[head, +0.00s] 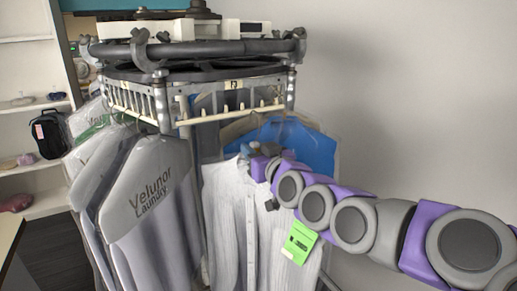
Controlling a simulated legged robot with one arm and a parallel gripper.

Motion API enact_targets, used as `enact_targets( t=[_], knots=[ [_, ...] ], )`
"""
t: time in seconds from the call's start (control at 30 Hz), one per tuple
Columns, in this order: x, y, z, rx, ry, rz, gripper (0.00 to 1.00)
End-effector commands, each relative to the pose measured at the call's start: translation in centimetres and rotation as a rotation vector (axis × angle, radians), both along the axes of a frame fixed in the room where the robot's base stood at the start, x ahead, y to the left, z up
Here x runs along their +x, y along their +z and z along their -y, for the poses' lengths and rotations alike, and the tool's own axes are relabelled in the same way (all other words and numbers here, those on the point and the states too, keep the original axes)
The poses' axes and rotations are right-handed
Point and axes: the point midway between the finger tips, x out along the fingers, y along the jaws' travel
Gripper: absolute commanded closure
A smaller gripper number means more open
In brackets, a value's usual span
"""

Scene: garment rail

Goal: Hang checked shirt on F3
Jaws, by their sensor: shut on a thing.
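The shirt at my gripper (262,152) is pale, with faint lines on it; I take it as the checked shirt (228,215). It hangs upright below the front of the rail, with a button front facing me. A green tag (300,242) hangs at its right side. My gripper is shut at the shirt's collar and shoulder; its fingertips are small and partly hidden, and no hanger hook shows clearly. The F3 label (234,84) is on the slotted rail (232,112), above and slightly left of my gripper. I see a gap between gripper and rail.
Several garments in grey "Velunor Laundry" covers (150,190) hang close on the left. A blue garment (300,145) hangs behind my gripper. Shelves (25,105) with a black bag (48,133) stand at far left. A bare wall (420,80) is on the right, with free room before it.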

Motion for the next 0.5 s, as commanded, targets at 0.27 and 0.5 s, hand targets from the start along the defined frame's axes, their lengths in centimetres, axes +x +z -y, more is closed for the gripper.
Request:
enact_targets(
  t=[0.27, 0.5],
  knots=[
    [1.8, 0.2, -1.0, 0.000, 0.001, 0.000, 1.00],
    [3.3, 0.2, -1.8, 0.001, 0.001, 0.000, 1.00]
  ],
)
